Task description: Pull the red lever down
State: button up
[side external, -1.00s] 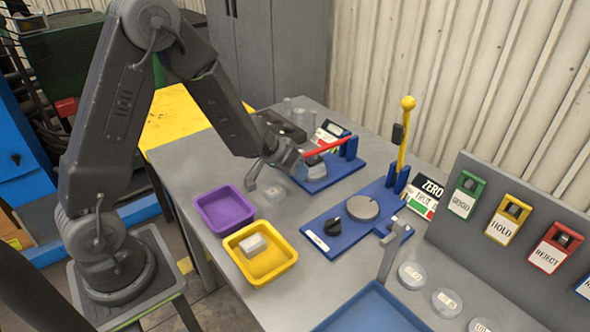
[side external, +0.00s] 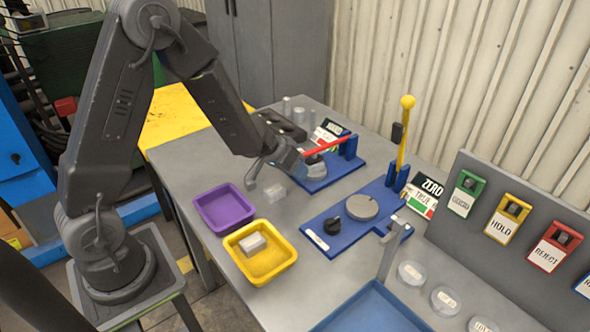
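The red lever (side external: 328,145) is a thin red bar on a blue base (side external: 335,172) toward the back of the grey table. It lies close to level, sloping slightly down to the left from its blue bracket (side external: 350,146). My gripper (side external: 268,172) is at the lever's left end, pointing down toward the table. The gripper body hides the lever's left end, so I cannot tell whether they touch. One finger shows at the left; the other is not clear, so its opening cannot be judged.
A second blue base with an upright yellow lever (side external: 404,135) stands to the right. A purple tray (side external: 224,222) and a yellow tray (side external: 284,273) lie in front. Labelled holders (side external: 508,218) line the right panel.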

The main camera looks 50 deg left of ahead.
jog(key=o, duration=0.5)
jog(key=shift+s+a+f, duration=0.5)
jog(key=shift+a+f, duration=0.05)
jog(key=shift+f, duration=0.05)
jog(key=shift+c, duration=0.2)
jog(key=shift+s+f+g, duration=0.1)
jog(key=shift+g, duration=0.2)
jog(key=shift+s+a+r, duration=0.1)
jog(key=shift+r, duration=0.35)
jog(key=v, duration=1.3)
jog(key=shift+d, duration=0.2)
